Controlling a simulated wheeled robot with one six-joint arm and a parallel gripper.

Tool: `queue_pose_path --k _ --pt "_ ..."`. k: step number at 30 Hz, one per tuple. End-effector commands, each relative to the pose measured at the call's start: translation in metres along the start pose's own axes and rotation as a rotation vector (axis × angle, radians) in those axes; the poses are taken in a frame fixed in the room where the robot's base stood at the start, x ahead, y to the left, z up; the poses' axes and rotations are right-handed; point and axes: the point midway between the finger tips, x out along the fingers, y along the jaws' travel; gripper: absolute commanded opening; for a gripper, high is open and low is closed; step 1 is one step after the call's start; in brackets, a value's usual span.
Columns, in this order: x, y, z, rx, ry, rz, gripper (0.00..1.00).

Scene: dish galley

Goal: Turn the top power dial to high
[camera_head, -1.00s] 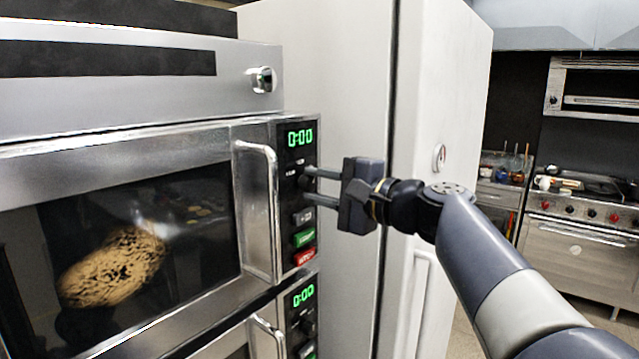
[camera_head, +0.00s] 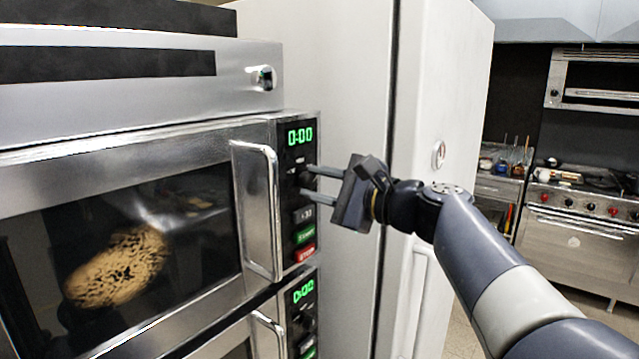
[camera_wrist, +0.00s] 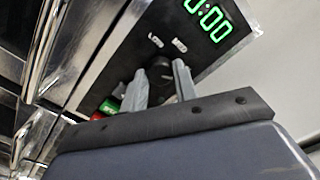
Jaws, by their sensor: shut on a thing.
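The top power dial (camera_wrist: 159,70) is a small dark round knob on the upper microwave's black control panel (camera_head: 293,158), under the green 0:00 display. In the wrist view it sits between the two grey fingers of my gripper (camera_wrist: 160,76), with small labels above it. In the head view my gripper (camera_head: 307,180) reaches in from the right and is shut on the dial, its fingers tilted. The dial (camera_head: 303,179) is partly hidden by the fingers there, and its pointer cannot be made out.
The upper microwave's door handle (camera_head: 258,210) stands out just left of the panel. Green and red buttons (camera_head: 305,245) lie below the dial. A second microwave's panel (camera_head: 302,310) is underneath. A tall white cabinet (camera_head: 345,80) stands close behind my gripper.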

Motion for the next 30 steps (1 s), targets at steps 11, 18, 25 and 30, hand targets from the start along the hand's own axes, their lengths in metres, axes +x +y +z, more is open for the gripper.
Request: queue_pose_path --k 11,18,25,30 --pt "0.000 0.001 -0.001 0.000 0.001 0.002 0.41" --pt "0.000 0.000 0.000 -0.001 0.000 0.001 0.50" --pt "-0.008 0.001 -0.001 -0.002 0.001 -0.001 0.50" --pt "-0.035 0.002 -0.002 -0.003 0.004 -0.003 0.50"
